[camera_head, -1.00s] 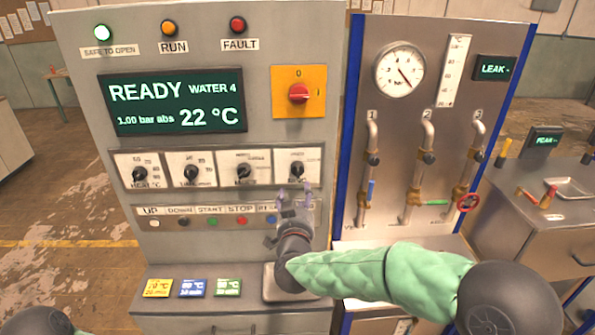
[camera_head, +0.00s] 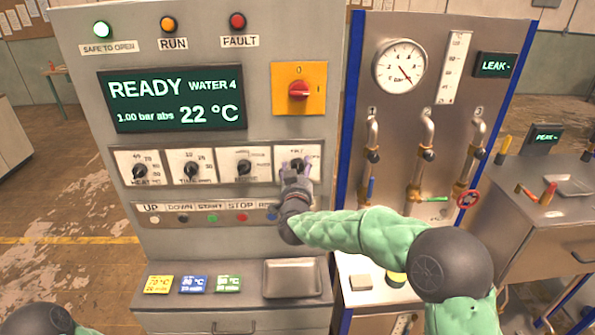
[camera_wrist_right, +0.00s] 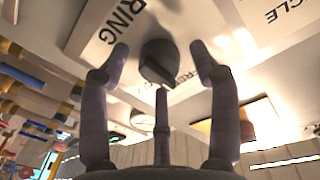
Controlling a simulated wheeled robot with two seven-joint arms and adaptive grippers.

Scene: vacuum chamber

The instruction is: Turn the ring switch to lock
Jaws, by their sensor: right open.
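The ring switch is the rightmost dark knob (camera_head: 297,166) in the row on the grey panel, partly hidden behind my gripper in the head view. In the right wrist view the black knob (camera_wrist_right: 158,62) sits on a white plate (camera_wrist_right: 110,30) printed "RING", with other lettering partly hidden. My right gripper (camera_head: 295,170) is at this knob. In the wrist view its fingers (camera_wrist_right: 160,60) are spread apart, one on each side of the knob, with a gap to it. Contact cannot be made out. Only a dark, rounded part of my left arm shows at the lower left; its gripper is out of view.
Three similar knobs (camera_head: 191,171) stand to the left in the same row. A row of push buttons (camera_head: 212,218) lies just below. A red switch on a yellow plate (camera_head: 314,100) is above. A metal tray (camera_head: 292,291) sits on the ledge below.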

